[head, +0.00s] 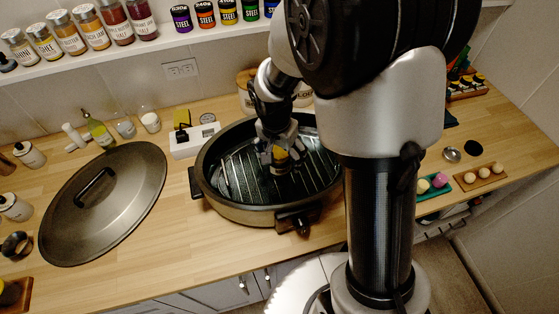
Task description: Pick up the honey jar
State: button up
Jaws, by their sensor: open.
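My gripper (284,160) points down into a round electric grill pan (232,207) on the wooden counter. It is open. A small amber-yellow object (281,155) shows right at the fingertips, inside the pan. It may be the honey jar, but the gripper hides most of it and no label can be read. I cannot tell whether the fingers touch it. My arm hides the pan's right side.
A large dark lid (122,200) lies left of the pan. A white power strip (194,139) is behind the pan. A green bottle (98,130) and small containers stand at the back left. Labelled jars line a shelf (205,32) above. Small trays (480,177) lie at right.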

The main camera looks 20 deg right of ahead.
jog(key=f, duration=0.3)
jog(key=shift+w+f+b, duration=0.15)
jog(key=shift+w+b, duration=0.15)
jog(key=shift+b, duration=0.05)
jog(key=c, duration=1.7)
jog(key=shift+o, duration=0.2)
